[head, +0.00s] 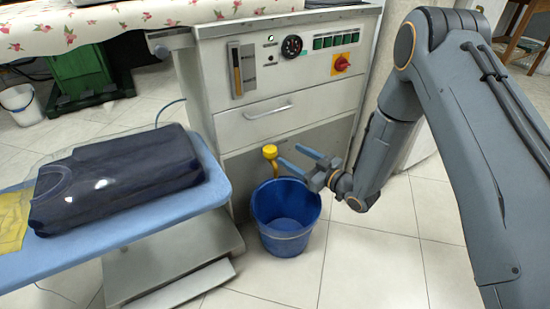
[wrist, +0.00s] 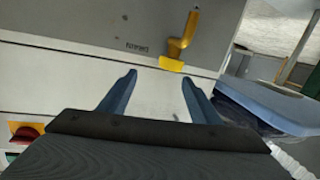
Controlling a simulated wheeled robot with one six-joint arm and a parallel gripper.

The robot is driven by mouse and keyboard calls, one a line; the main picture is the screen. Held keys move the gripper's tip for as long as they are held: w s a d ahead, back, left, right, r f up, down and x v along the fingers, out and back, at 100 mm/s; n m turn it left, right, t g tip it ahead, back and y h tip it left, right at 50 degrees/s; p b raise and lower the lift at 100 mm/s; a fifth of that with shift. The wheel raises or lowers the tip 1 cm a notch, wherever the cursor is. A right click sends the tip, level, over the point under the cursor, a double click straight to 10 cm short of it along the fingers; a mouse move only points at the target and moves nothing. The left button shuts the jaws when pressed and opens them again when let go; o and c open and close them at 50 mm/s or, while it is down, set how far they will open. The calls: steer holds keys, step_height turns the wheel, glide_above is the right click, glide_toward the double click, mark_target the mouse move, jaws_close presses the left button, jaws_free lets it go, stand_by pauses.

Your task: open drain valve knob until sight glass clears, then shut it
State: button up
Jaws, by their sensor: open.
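The yellow drain valve knob (head: 270,151) sits low on the front of the grey cabinet, with a yellow spout below it. In the wrist view, which is upside down, the knob (wrist: 171,64) is just beyond my fingertips, roughly between them. My gripper (head: 289,153) is open and empty, its two blue fingers pointing at the knob from the right. They also show in the wrist view (wrist: 160,77), apart from the knob. The sight glass (head: 237,68) is a vertical strip at the cabinet's upper left, with amber-brown colour in it.
A blue bucket (head: 286,238) stands on the floor below the knob and my gripper. A blue ironing board (head: 130,228) with a wrapped dark garment (head: 115,180) is at left. The cabinet has a gauge (head: 291,46) and a red switch (head: 341,64). Floor at right is clear.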

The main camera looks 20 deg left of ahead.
mark_target(275, 153)
steer(key=shift+y, duration=0.6)
steer(key=a+b, duration=0.1)
steer(key=a, duration=0.1)
steer(key=w+a+f, duration=0.1)
steer(key=a, duration=0.2)
steer(key=a+b, duration=0.1)
steer(key=a, duration=0.1)
steer(key=shift+w+a+f+b, duration=0.25)
steer(key=shift+w+a+b, duration=0.1)
steer(key=c, duration=1)
steer(key=shift+s, duration=0.1)
steer(key=shift+c, duration=0.2)
